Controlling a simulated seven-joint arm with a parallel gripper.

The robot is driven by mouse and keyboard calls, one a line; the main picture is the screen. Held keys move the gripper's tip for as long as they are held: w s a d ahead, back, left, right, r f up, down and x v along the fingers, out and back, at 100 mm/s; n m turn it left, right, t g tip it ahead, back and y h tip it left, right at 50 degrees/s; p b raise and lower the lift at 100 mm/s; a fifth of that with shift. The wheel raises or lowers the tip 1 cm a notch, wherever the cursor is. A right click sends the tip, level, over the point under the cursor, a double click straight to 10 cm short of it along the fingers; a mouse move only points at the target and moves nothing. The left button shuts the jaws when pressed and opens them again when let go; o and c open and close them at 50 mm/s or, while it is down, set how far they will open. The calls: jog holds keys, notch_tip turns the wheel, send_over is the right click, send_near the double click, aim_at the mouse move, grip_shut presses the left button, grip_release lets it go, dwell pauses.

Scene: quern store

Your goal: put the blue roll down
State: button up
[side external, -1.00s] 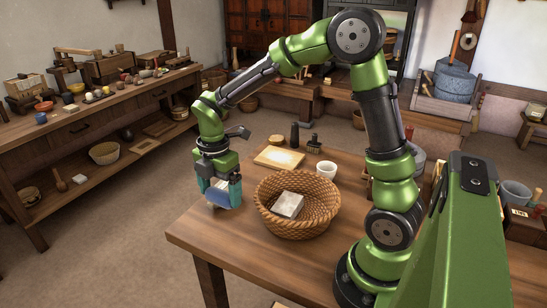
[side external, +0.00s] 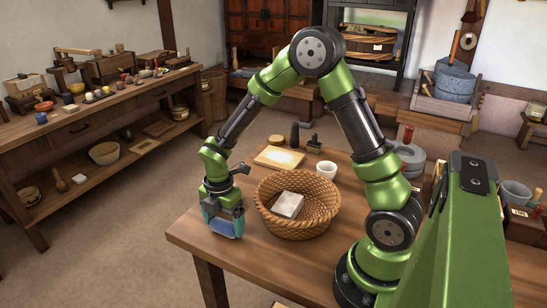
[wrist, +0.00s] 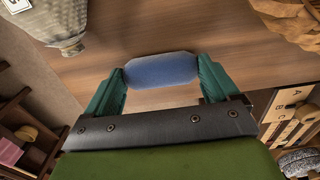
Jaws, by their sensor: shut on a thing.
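The blue roll (wrist: 161,69) is held crosswise between the two teal fingers of my gripper (wrist: 160,78), one finger at each end. In the side view the roll (side external: 228,229) is low at the near left part of the wooden table (side external: 275,255), left of the wicker basket (side external: 318,222). My gripper (side external: 224,220) points down over it and partly covers it. I cannot tell whether the roll touches the table top.
The basket holds a pale block (side external: 288,204). Behind it are a white cup (side external: 326,170), a board (side external: 279,158) and dark bottles. In the wrist view a grey labelled vessel (wrist: 52,22) shows at upper left. The table's left edge is close to my gripper.

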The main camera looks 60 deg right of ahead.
aim_at(224, 222)
jog(key=shift+f, duration=0.15)
jog(key=o, duration=0.8)
notch_tip(224, 222, up, 11)
jog(key=shift+s+a+r+m+t+y, duration=0.4)
jog(key=shift+s+r+m+t, duration=0.8)
jog(key=shift+s+r+m, duration=1.8)
jog(key=shift+s+a+r+m+t+y, duration=0.4)
jog(key=shift+s+r+m+t, duration=1.1)
jog(key=shift+m, duration=2.9)
jog(key=shift+s+a+r+m+t+y, duration=0.2)
jog(key=shift+s+a+r+m+t, duration=0.55)
jog(key=shift+s+r+m, duration=1.7)
jog(key=shift+s+d+f+m, duration=0.15)
jog(key=shift+s+f+m, duration=0.1)
jog(key=shift+f+m, duration=0.75)
